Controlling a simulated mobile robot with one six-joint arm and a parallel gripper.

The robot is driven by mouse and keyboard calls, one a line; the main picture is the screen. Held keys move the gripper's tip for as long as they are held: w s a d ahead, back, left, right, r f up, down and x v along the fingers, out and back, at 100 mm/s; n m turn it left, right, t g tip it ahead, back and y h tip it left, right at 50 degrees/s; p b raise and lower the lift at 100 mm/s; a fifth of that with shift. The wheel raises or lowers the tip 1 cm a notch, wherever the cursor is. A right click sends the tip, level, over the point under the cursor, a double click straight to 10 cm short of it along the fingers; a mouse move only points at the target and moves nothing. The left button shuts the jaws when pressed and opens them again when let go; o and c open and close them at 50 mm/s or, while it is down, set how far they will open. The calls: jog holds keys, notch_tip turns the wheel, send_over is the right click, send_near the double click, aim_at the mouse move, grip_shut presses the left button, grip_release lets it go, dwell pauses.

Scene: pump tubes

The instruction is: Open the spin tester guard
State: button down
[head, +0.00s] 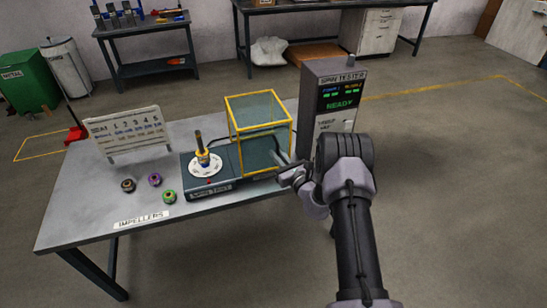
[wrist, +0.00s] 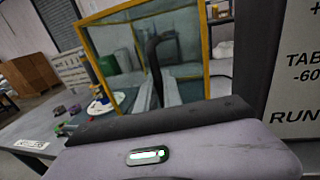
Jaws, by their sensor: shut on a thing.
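The spin tester guard (head: 261,127) is a yellow-framed box with clear panels, standing upright on the right part of the dark tester base (head: 207,190). It also shows in the wrist view (wrist: 95,50). The white disc (head: 206,167) with its upright spindle is left of the guard and uncovered. My gripper (head: 279,165) is at the guard's right side, low down. In the wrist view its two grey fingers (wrist: 159,93) close on a dark curved handle (wrist: 155,58) at the guard. The exact contact is small and partly hidden.
The spin tester cabinet (head: 333,95) stands close behind my gripper and reads READY. Several impellers (head: 155,180) lie at the table's front left, near a label. A score board (head: 123,134) stands behind them. The table's left part is mostly clear.

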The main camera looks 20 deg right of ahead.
jog(key=shift+d+f, duration=0.1)
dwell(0.3)
jog(key=c, duration=1.5)
grip_release()
jog(key=s+d+p, duration=0.1)
jog(key=s, duration=0.4)
jog(key=s+d+p, duration=0.1)
jog(key=s+p, duration=0.1)
jog(key=s, duration=0.4)
jog(key=s+d+p, duration=0.1)
jog(key=s, duration=0.5)
jog(key=shift+d, duration=0.2)
